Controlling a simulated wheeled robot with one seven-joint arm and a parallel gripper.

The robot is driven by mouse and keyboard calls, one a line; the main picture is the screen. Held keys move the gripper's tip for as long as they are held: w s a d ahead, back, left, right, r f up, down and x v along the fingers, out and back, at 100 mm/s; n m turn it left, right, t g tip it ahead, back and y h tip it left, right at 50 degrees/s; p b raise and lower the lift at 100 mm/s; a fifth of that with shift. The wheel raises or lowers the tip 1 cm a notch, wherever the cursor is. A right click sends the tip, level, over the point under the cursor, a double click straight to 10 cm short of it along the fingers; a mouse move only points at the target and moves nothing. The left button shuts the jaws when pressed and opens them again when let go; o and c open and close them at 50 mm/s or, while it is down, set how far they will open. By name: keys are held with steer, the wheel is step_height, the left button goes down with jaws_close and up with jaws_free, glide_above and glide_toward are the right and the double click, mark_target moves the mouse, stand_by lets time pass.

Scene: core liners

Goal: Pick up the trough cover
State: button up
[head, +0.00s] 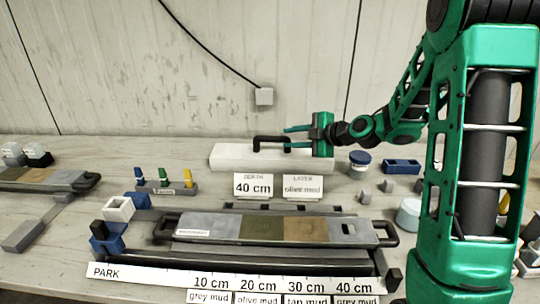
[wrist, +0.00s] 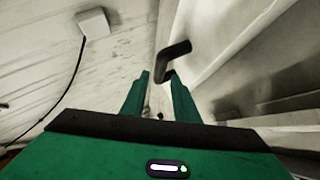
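The trough cover (head: 225,157) appears to be the long white block with a black handle (head: 270,138) on top, lying at the back of the bench. In the wrist view the handle (wrist: 172,60) shows just beyond my fingertips, slightly to the right, with the pale cover (wrist: 215,40) at right. My gripper (head: 286,138) points left over the cover, at the handle's right end. Its two green fingers (wrist: 158,78) are apart, with a gap between them. I cannot tell whether a finger touches the handle.
Two label cards (head: 253,186) stand before the cover, reading 40 cm and olive mud. A core liner tray (head: 200,225) lies in front of them. A wall socket (head: 264,97) and cable are behind.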

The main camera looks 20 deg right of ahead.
mark_target(277, 139)
steer(key=x, duration=0.3)
steer(key=shift+w+a+f, duration=0.1)
steer(key=shift+w+f, duration=0.05)
steer(key=shift+w, duration=0.15)
steer(key=shift+a+x, duration=0.2)
steer(key=shift+x, duration=2.55)
steer(key=shift+s, duration=0.15)
jaws_close()
